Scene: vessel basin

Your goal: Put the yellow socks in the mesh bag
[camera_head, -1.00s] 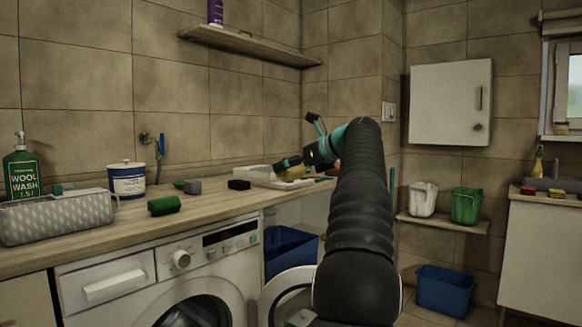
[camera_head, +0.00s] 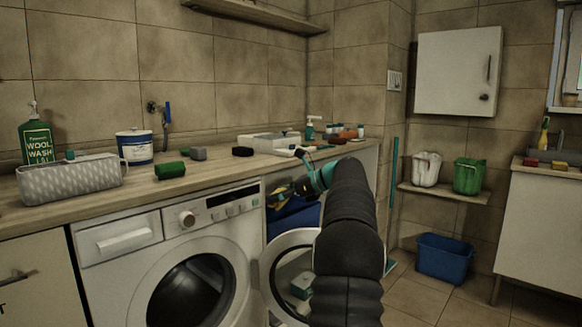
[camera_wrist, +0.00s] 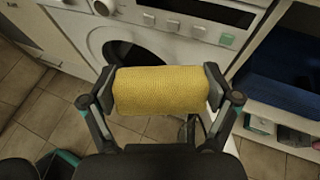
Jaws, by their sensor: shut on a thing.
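The yellow socks (camera_wrist: 160,90), a rolled bundle, lie crosswise between the two fingers of my gripper (camera_wrist: 160,92) in the wrist view. My gripper is shut on both ends of the roll. In the head view my gripper (camera_head: 280,198) is in front of the counter, right of the washing machine, and only a little yellow shows at it. I cannot make out the mesh bag for certain. A white bag-like container (camera_head: 426,168) and a green one (camera_head: 468,175) stand on a low shelf at the right.
Another blue bin (camera_head: 444,258) stands on the floor. A patterned basket (camera_head: 70,180) and several small items occupy the counter.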

